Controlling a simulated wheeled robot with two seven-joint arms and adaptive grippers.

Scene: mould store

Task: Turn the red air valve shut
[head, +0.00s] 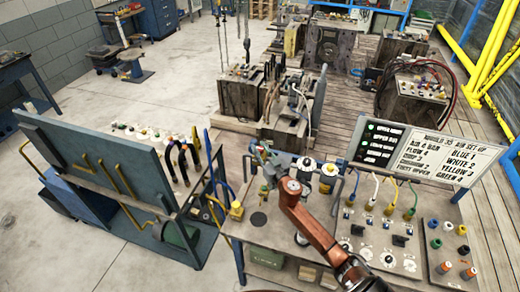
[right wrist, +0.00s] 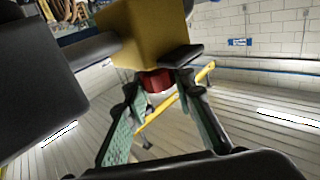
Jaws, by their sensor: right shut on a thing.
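My right arm reaches in from the bottom of the head view over the bench, and my right gripper (head: 266,158) is at the bench's back edge, left of the gauges. In the right wrist view my right gripper (right wrist: 158,98) has its two green-padded fingers on either side of a red part (right wrist: 157,80), shut on it. The red part sits directly beneath a yellow block (right wrist: 150,35). I take it for the red air valve's handle; its turn angle cannot be told. In the head view the gripper and arm mostly hide the valve. My left gripper is not in view.
The bench (head: 258,232) carries round gauges (head: 305,165), hoses and switches to the right. A lettered sign board (head: 425,155) stands behind them. A dark rack panel (head: 110,165) with hoses stands left. Mould blocks (head: 245,95) stand on the wooden floor behind.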

